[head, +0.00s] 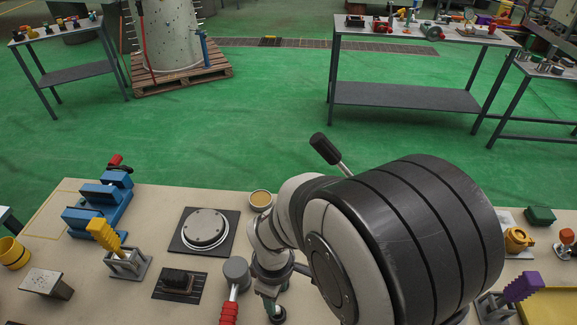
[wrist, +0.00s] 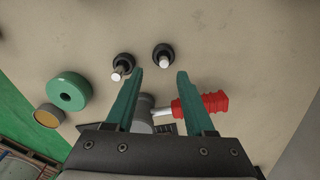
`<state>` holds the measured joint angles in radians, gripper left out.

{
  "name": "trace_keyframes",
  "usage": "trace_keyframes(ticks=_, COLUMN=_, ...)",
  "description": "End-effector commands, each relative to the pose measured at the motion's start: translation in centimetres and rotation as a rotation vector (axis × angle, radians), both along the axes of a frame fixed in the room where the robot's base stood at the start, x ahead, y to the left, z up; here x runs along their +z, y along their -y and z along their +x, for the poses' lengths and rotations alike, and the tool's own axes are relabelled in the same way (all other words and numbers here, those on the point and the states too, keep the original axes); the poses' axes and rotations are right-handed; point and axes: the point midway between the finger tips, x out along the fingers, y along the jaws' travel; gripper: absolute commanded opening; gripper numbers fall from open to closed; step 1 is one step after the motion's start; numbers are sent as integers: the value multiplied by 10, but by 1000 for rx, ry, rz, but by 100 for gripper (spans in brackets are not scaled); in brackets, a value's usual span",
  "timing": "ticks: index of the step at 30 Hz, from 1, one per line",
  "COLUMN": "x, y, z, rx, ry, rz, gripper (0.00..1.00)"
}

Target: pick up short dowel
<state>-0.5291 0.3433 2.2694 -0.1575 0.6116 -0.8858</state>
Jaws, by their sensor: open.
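Two light pins in black round holders show in the wrist view, a left one (wrist: 117,76) and a right one (wrist: 164,63). I cannot tell for sure which is the short dowel. My gripper (wrist: 160,76) has two green fingers, spread apart with nothing between their tips. The left pin is just outside the left fingertip. The right pin is beyond the tips, between their lines. In the head view my arm covers both pins and most of my gripper.
A red-handled mallet (wrist: 203,104) lies partly under my right finger; it also shows in the head view (head: 230,310). A green ring (wrist: 67,91) and a small round bowl (wrist: 48,116) are at left. A round plate (head: 206,228) and blue vise (head: 103,203) stand farther left on the bench.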

Motion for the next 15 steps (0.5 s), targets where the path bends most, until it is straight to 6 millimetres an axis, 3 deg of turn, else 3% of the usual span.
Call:
trace_keyframes(ticks=7, x=-46, y=0, z=-7, rx=-2, ry=-5, rz=-3, gripper=54)
trace_keyframes(ticks=15, x=-52, y=0, z=-6, rx=-3, ry=0, rz=-1, gripper=54)
